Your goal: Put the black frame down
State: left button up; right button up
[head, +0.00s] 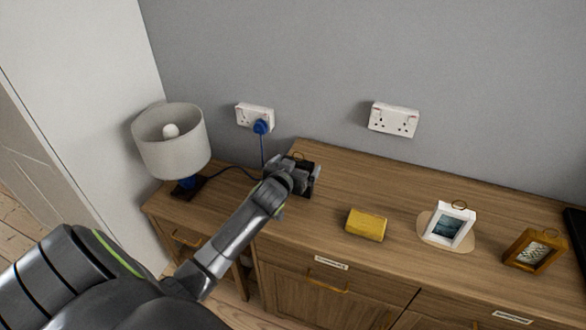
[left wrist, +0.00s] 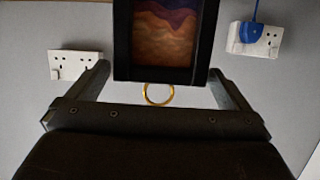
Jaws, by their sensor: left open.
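The black frame (head: 308,186) stands on the wooden sideboard near its back left corner, mostly hidden in the head view by my left gripper (head: 290,172). In the left wrist view the black frame (left wrist: 165,40) appears upside down, with a purple and orange picture and a gold ring on its edge. The fingers of my left gripper (left wrist: 158,72) are apart, one on each side of the frame, with gaps visible between them and it. My right gripper is not in view.
A lamp (head: 172,142) stands at the left, its cord running to a blue plug (head: 261,127). A yellow block (head: 366,225), a white frame (head: 449,226) and a brown frame (head: 533,250) stand to the right. A dark object (head: 576,235) is at the right edge.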

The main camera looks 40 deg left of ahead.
pick_arm(q)
jog(key=v, duration=1.2)
jog(key=shift+r+b, duration=0.15)
jog(key=shift+b, duration=0.25)
jog(key=s+d+f+m+g+h, duration=0.15)
jog(key=s+f+g, duration=0.25)
jog(key=s, duration=0.5)
jog(key=s+d+f+g, duration=0.2)
jog(key=s+f+g, duration=0.15)
jog(key=s, duration=0.55)
jog(key=s+d+f+m+g, duration=0.1)
jog(key=s+f+g, duration=0.25)
jog(key=s, duration=0.55)
notch_tip(320, 180, down, 26)
jog(key=a, duration=0.1)
jog(key=s+f+g+h, duration=0.1)
jog(key=s+f+g, duration=0.1)
jog(key=s+f, duration=1.2)
jog(key=shift+s+d+f, duration=0.3)
jog(key=shift+d+f, duration=0.2)
jog(key=shift+f, duration=0.05)
